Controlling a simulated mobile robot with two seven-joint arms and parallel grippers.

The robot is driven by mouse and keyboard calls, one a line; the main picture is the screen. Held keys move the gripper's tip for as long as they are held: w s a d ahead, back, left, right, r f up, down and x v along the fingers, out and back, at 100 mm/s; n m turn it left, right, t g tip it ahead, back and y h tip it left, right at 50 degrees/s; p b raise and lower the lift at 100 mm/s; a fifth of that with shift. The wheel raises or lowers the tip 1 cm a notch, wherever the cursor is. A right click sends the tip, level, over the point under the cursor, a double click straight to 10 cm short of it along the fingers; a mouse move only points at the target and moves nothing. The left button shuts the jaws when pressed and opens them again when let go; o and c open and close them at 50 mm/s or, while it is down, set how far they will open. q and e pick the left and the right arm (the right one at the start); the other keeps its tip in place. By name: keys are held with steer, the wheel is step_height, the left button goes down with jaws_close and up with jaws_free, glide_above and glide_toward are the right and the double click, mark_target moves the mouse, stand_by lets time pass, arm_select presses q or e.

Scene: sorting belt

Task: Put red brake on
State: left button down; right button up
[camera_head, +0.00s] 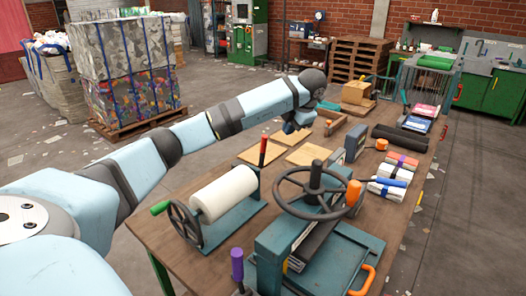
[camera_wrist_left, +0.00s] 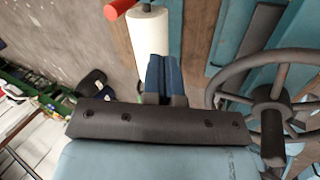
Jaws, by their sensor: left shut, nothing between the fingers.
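The red-handled brake lever (camera_head: 263,148) stands roughly upright at the far end of the white roll (camera_head: 223,192) in the head view. In the left wrist view the red handle (camera_wrist_left: 120,7) shows at the top edge, beside the white roll (camera_wrist_left: 149,45). My left gripper (camera_head: 291,127) is beyond the lever and to its right in the picture, apart from it. Its blue fingers (camera_wrist_left: 164,72) are shut together and empty. My right gripper is not in view.
A press with a dark handwheel (camera_head: 311,193) stands right of the roll. A purple-handled lever (camera_head: 237,264) and an orange handle (camera_head: 364,280) are at the front. Flat boards (camera_head: 306,154) lie behind the roll; packets (camera_head: 402,160) lie along the right side.

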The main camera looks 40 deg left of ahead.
arm_select(q)
steer(key=shift+a+f, duration=0.2)
steer(key=shift+f, duration=0.15)
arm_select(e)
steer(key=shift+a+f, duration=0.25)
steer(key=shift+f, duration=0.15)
arm_select(q)
steer(key=p, duration=0.1)
glide_toward(263, 151)
step_height(263, 151, down, 5)
steer(key=shift+w+a+f, duration=0.1)
steer(key=shift+w+a, duration=0.2)
steer(key=shift+a, duration=0.35)
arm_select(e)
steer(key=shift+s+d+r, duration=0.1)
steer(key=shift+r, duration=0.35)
